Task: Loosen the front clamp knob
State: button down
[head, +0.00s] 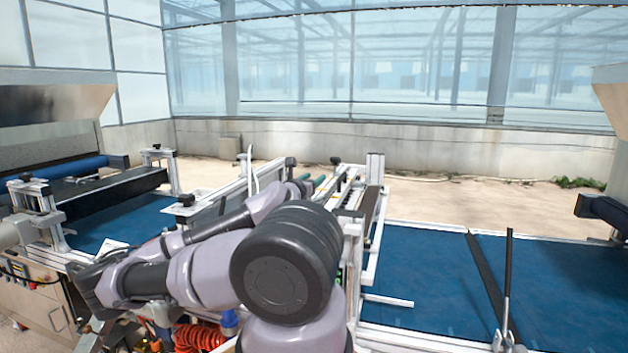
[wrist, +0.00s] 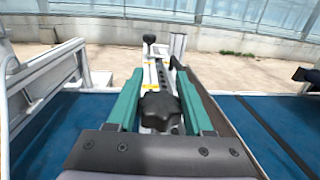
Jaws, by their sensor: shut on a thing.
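The front clamp knob, a black lobed knob (wrist: 160,109), shows in the middle of the wrist view, on top of a narrow metal rail with a row of holes. My gripper (wrist: 160,90) has two green fingers, one on each side of the knob, and is shut on it. In the head view, my gripper (head: 317,182) is small, at the end of my forearm near the frame's middle. The knob cannot be made out there.
A second black knob (wrist: 149,38) stands farther along the rail. A blue belt (head: 450,280) lies at the right, with dark bars across it. Metal frame rails (head: 375,215) stand close beside my gripper. Another blue belt (head: 130,222) lies at the left.

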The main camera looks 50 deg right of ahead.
jog(key=shift+w+t, duration=0.1)
jog(key=shift+t, duration=0.2)
jog(key=shift+c, duration=1.5)
grip_release()
